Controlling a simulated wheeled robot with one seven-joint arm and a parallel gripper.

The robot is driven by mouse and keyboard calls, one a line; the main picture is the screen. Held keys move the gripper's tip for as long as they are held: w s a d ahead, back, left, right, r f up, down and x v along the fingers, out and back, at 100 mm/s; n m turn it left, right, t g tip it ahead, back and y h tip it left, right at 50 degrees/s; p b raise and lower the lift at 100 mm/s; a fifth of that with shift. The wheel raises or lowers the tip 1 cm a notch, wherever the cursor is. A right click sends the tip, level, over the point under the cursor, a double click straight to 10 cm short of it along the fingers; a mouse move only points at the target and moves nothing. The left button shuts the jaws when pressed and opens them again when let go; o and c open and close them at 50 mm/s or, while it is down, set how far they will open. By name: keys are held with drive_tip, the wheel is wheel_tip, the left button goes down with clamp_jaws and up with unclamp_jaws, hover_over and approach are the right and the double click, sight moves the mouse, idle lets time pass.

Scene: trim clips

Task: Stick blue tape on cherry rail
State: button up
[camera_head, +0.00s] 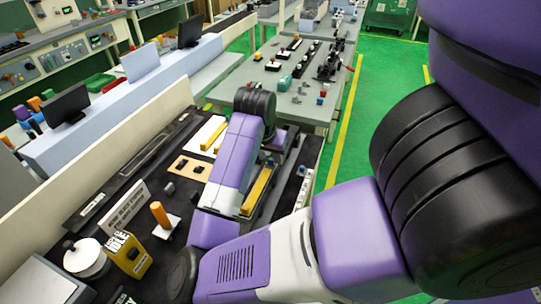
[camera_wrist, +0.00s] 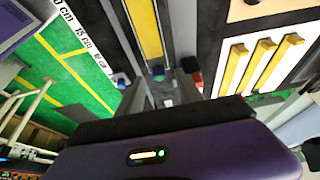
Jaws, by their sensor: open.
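My gripper (camera_wrist: 163,88) is open in the wrist view, its two fingers apart above the end of a grey channel. A small blue piece (camera_wrist: 158,71) shows between the fingertips; I cannot tell whether it is tape or touches them. A small red piece (camera_wrist: 197,77) lies just right of the fingers, and another blue piece (camera_wrist: 121,80) lies to their left. A long yellow strip (camera_wrist: 145,28) runs along the channel ahead. In the head view a yellow strip (camera_head: 257,190) lies on the bench beside my arm, which hides the fingers. I cannot pick out a cherry-coloured rail.
The dark bench holds a tan board (camera_head: 190,168), a yellow box (camera_head: 128,254), an orange post (camera_head: 160,214) and a white round pot (camera_head: 86,258). A grey table (camera_head: 235,88) with parts stands behind. Green floor is open to the right.

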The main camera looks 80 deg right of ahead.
drive_tip(key=v, duration=0.7)
drive_tip(key=shift+a+r, duration=0.2)
drive_tip(key=shift+r, duration=0.1)
